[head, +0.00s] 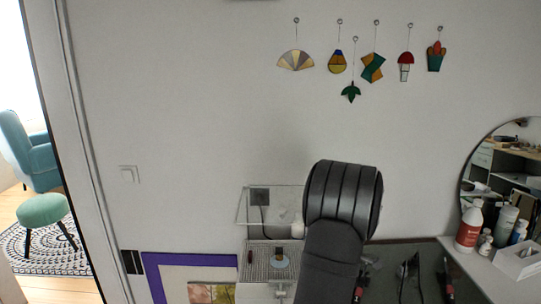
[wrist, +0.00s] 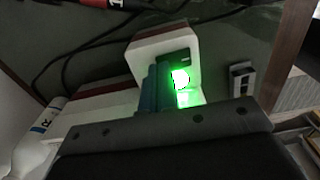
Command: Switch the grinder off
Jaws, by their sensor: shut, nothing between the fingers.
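The grinder (head: 259,251) stands against the wall in the head view, with a grid top, a small round head and a clear splash guard (head: 243,208). In the wrist view a white block with a red edge (wrist: 150,46) carries a bright green lit part (wrist: 181,79), perhaps a switch; I cannot tell whether it belongs to the grinder. My gripper (wrist: 160,84) is shut and empty, its tip close beside the green light. Whether it touches is unclear. My arm hides the gripper in the head view.
A small grey box with dark openings (wrist: 241,78) lies right of the lit block. Dark cables (wrist: 62,60) and a white bottle (wrist: 45,122) are to the left. In the head view, bottles (head: 469,225) and a white box (head: 517,260) stand at the right.

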